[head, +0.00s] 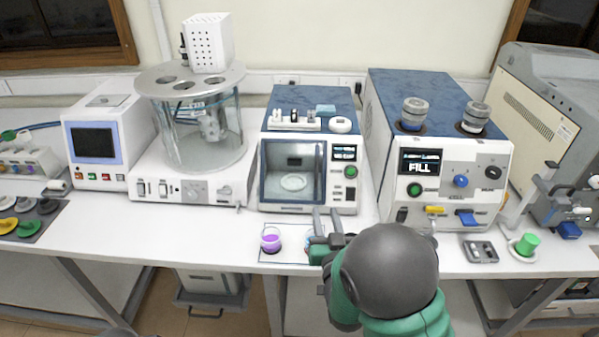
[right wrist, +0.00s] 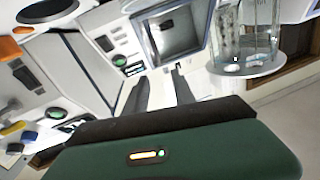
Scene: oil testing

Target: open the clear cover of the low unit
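The low unit (head: 348,199) is a white box with a blue top, in the middle of the bench. Its clear cover (head: 294,160) is a dark-framed window on the left of its front and looks shut; a pale round dish shows through it. My right gripper (head: 327,212) is open and empty, just in front of the unit's lower right front. In the right wrist view its two fingers (right wrist: 160,75) are spread and point toward the unit, with the cover (right wrist: 173,30) beyond the tips. Contact cannot be told. My left gripper is not in view.
A cup of purple liquid (head: 271,240) stands on the bench before the unit, with another cup partly hidden by my right gripper. Small items stand on the unit's top. A glass cylinder apparatus (head: 205,130) is at left, a taller FILL unit (head: 455,170) at right.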

